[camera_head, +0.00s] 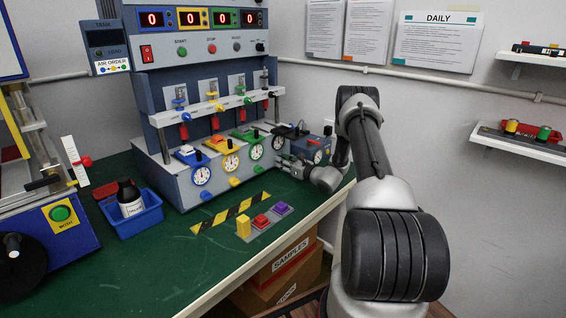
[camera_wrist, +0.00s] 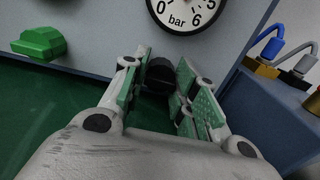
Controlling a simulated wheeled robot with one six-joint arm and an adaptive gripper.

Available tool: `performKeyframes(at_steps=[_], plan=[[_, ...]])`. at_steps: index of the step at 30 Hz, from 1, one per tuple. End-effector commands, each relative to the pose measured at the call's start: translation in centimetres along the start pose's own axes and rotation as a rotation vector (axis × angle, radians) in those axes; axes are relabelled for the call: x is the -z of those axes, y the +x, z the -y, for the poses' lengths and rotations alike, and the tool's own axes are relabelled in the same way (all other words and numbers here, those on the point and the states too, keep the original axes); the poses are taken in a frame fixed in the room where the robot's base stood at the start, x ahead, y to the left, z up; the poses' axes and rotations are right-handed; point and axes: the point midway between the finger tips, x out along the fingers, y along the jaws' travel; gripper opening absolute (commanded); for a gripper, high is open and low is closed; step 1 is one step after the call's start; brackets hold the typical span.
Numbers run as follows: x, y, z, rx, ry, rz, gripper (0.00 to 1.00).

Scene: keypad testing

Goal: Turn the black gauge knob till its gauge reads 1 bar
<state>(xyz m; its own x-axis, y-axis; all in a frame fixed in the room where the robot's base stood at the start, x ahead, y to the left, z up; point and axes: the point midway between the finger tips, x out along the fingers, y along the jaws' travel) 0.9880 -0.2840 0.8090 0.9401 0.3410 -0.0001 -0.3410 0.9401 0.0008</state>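The black gauge knob (camera_wrist: 158,76) sits on the grey panel below a white round gauge (camera_wrist: 181,13). In the wrist view only the lower part of that gauge shows, with "bar", 0, 5 and 6; its needle cannot be read there. My gripper (camera_wrist: 163,70) has its two green-padded fingers on either side of the knob. Whether both pads press on it cannot be told. In the head view my gripper (camera_head: 290,166) is at the right end of the sloped gauge panel and hides the knob. The rightmost gauge (camera_head: 278,142) there is too small to read.
A green knob (camera_wrist: 40,43) is to the left in the wrist view. A blue box (camera_wrist: 268,110) with coloured fittings stands close on the right. In the head view a button pad (camera_head: 262,226) and a blue tray (camera_head: 148,222) lie on the green bench.

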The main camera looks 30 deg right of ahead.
Motion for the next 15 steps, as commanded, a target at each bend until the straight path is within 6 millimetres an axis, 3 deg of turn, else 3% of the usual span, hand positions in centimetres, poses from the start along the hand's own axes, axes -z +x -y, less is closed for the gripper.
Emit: performKeyframes(at_steps=[2,15], plan=[[-0.02,0.0,-0.01,0.0,0.0,0.0,0.05],[0.0,-0.01,-0.02,-0.001,-0.078,0.0,0.05]])
